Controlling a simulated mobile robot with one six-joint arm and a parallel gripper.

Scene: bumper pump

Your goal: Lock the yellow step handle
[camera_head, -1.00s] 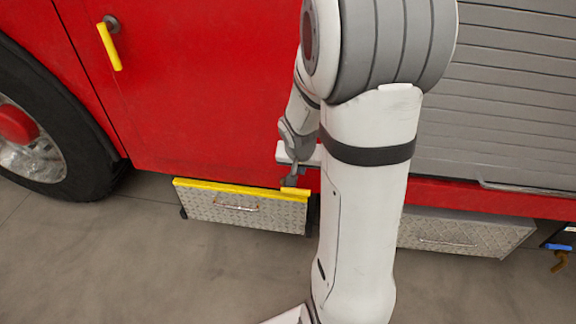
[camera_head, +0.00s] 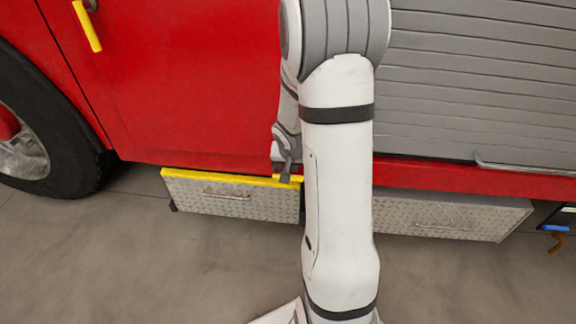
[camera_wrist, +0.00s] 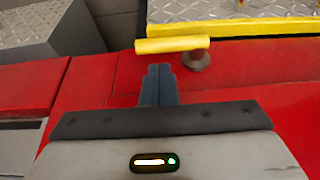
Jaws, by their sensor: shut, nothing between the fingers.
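The yellow step handle (camera_wrist: 172,44) shows in the wrist view as a short bar lying crosswise, with a round dark pivot (camera_wrist: 195,60) by its right end. It lies close to the yellow-edged step (camera_wrist: 240,28). My gripper (camera_wrist: 160,70) is shut and empty, its fingertips just below the handle in the picture. I cannot tell whether they touch it. In the head view my gripper (camera_head: 286,175) is at the right end of the step's yellow edge (camera_head: 225,177), where the handle is mostly hidden.
A red door carries another yellow handle (camera_head: 86,26), hanging down at upper left. A wheel (camera_head: 40,130) is at the left. A second metal step box (camera_head: 450,215) and a grey shutter (camera_head: 480,80) are at the right. The floor in front is clear.

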